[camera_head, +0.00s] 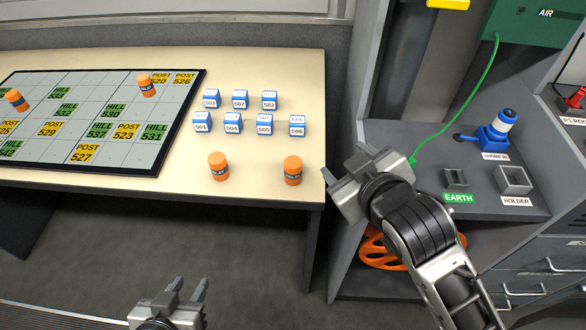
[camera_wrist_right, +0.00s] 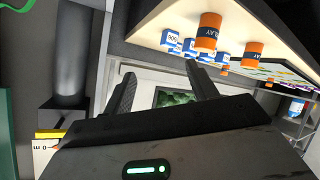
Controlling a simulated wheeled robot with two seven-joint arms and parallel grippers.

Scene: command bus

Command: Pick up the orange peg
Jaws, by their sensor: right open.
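Two orange pegs with dark label bands stand on the cream table near its front edge: one in the middle (camera_head: 218,166) and one near the right corner (camera_head: 292,170). Two more orange pegs stand on the map board, one at its top (camera_head: 146,85) and one at its left (camera_head: 17,100). My right gripper (camera_head: 345,166) is open and empty, right of the corner peg and apart from it. The right wrist view shows two pegs, a nearer one (camera_wrist_right: 207,36) and a farther one (camera_wrist_right: 251,55), beyond the open fingers (camera_wrist_right: 160,76). My left gripper (camera_head: 189,289) is open and empty, below the table's front.
Several blue-and-white numbered blocks (camera_head: 233,123) stand behind the table pegs. The map board (camera_head: 183,116) covers the table's left. A grey cabinet with a shelf (camera_head: 430,165) stands at right, holding a blue plug (camera_head: 492,138), a green cable (camera_head: 470,93) and a holder (camera_head: 513,180).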

